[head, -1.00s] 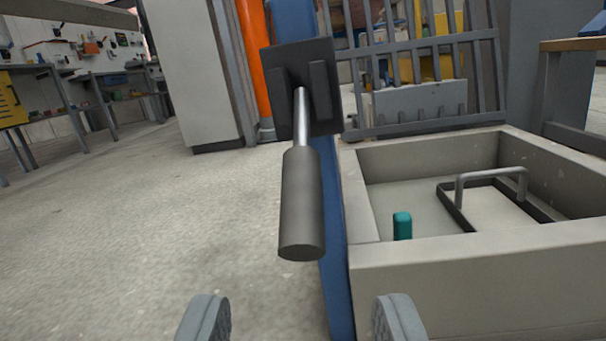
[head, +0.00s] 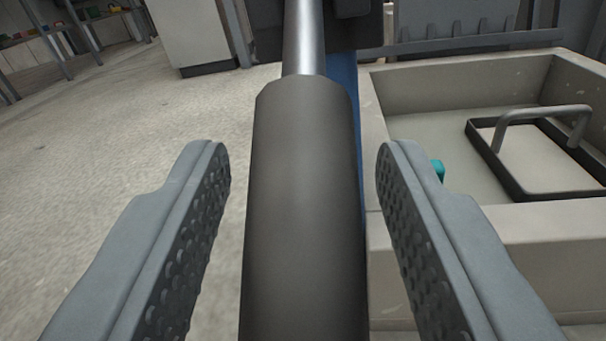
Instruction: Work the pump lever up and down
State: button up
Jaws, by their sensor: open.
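The pump lever (head: 305,200) points toward me, with a thick dark grey grip and a thin metal rod (head: 304,40) behind it. The rod runs up to a dark bracket (head: 268,35) on a blue post (head: 343,80). My gripper (head: 303,165) is open, with one finger on each side of the lever's grip. A gap shows between the grip and each finger, so neither finger appears to touch it. The near end of the grip is cut off by the bottom of the picture.
A grey concrete box (head: 480,240) stands to the right, holding a framed panel (head: 545,155) with a bent metal handle and a small teal peg (head: 438,171), partly behind my right finger. A grey railing (head: 470,40) stands behind. Open floor (head: 120,150) lies to the left.

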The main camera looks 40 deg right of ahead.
grip_shut()
